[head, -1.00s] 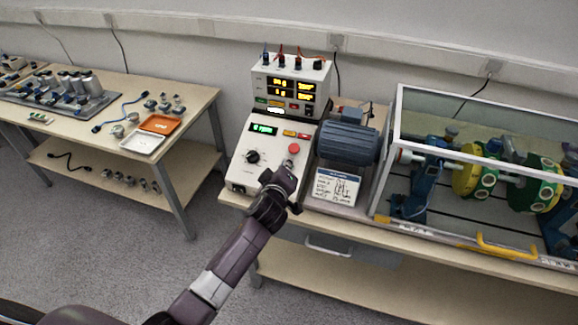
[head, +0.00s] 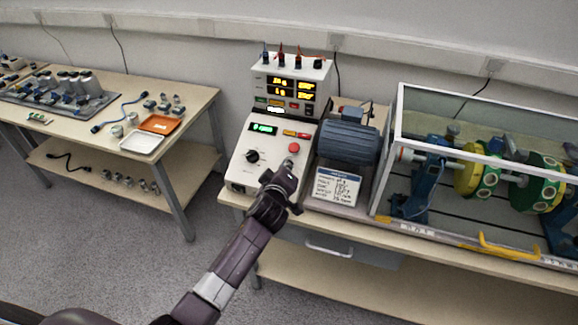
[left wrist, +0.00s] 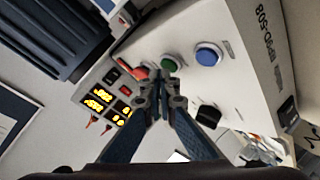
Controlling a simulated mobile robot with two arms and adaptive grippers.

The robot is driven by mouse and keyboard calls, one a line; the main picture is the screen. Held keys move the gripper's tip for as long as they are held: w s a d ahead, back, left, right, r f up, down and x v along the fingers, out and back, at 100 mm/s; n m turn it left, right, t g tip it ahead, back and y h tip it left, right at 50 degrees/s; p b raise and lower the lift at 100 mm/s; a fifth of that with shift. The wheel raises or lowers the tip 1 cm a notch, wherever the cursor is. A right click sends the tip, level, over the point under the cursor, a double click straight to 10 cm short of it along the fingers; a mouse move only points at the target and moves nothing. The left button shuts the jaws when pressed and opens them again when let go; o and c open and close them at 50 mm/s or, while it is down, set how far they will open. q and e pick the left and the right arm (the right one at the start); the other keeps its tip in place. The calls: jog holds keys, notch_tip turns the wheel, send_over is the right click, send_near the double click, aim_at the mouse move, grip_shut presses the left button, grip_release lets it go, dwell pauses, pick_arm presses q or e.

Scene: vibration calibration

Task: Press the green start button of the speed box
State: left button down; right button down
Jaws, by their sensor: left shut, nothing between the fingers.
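The speed box (head: 240,165) is a pale sloped panel on the bench, with a green-lit display, a black knob (head: 252,156) and a red button (head: 294,147). My left gripper (head: 287,165) is shut and empty over the panel's lower right part, below the red button. The green button is hidden behind the gripper in the head view. In the left wrist view the green button (left wrist: 171,62) shows just beyond my fingertips (left wrist: 160,78), beside a blue button (left wrist: 208,54). I cannot tell whether the fingertips touch anything. My right gripper is not in view.
A meter box (head: 290,70) with lit displays stands behind the speed box. A motor (head: 348,138) and a card (head: 336,186) are close on the right, then a clear-walled rig (head: 400,110). A side bench (head: 190,105) with trays stands left, across open floor.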

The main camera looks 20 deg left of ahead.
pick_arm(q)
jog(key=shift+w+f+b, duration=0.1)
jog(key=shift+f+b, duration=0.25)
jog(key=shift+b, duration=0.05)
jog(key=shift+r, duration=0.1)
dwell(0.5)
jog(key=shift+s+r+p, duration=0.35)
jog(key=shift+r+p, duration=0.3)
jog(key=shift+p, duration=0.15)
jog(key=shift+s+r+p, duration=0.15)
jog(key=shift+r+p, duration=0.35)
jog(key=shift+p, duration=0.05)
jog(key=r+p, duration=0.1)
jog(key=s+r+p, duration=0.2)
jog(key=shift+r+p, duration=0.25)
jog(key=shift+p, duration=0.05)
jog(key=shift+w, duration=0.1)
